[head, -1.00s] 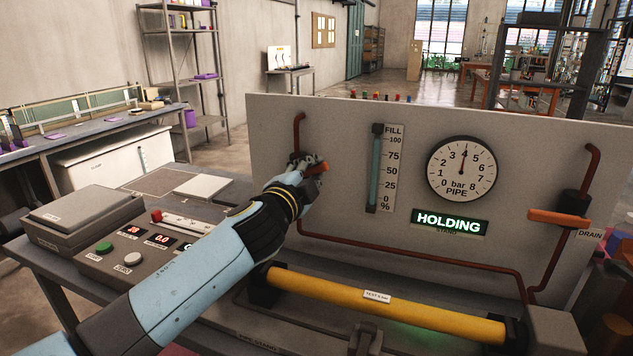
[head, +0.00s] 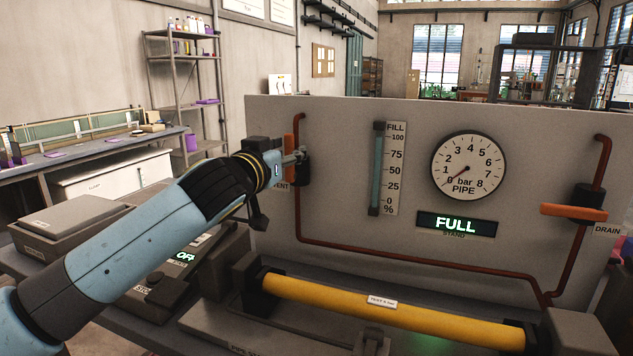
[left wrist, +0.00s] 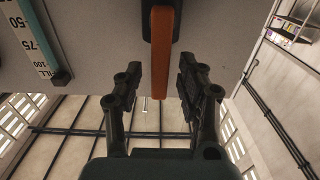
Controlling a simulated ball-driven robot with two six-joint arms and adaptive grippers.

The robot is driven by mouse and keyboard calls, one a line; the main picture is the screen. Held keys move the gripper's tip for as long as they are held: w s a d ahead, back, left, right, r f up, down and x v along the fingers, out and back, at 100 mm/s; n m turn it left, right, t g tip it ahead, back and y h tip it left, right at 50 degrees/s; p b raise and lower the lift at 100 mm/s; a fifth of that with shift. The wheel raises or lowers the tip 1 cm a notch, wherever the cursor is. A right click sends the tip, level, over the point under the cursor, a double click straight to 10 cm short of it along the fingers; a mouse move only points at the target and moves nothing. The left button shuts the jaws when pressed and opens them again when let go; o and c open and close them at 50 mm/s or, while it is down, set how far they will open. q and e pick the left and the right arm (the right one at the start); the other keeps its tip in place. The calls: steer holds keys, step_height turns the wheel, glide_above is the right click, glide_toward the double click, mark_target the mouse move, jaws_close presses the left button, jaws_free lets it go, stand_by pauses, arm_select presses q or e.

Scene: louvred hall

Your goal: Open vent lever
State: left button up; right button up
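The orange vent lever (head: 288,152) stands upright on the grey panel's left pipe, beside a partly hidden VENT label (head: 280,186). My left gripper (head: 298,157) is at the lever, and its arm hides part of the valve. In the left wrist view the orange lever (left wrist: 161,50) lies between the two spread fingers of my left gripper (left wrist: 158,80), with gaps on both sides. The gripper looks open. The display (head: 456,224) reads FULL, and the pipe gauge (head: 468,167) needle is near 0. My right gripper is not in view.
The orange drain lever (head: 574,212) lies level at the panel's right. The fill tube (head: 377,170) stands mid-panel. A yellow test bar (head: 390,314) runs along the bench in front. A control box (head: 165,278) sits under my left arm.

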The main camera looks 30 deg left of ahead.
arm_select(q)
steer(key=shift+s, duration=0.15)
steer(key=v, duration=0.6)
steer(key=shift+s, duration=0.35)
steer(key=shift+d, duration=0.1)
steer(key=v, duration=1.2)
stand_by(0.8)
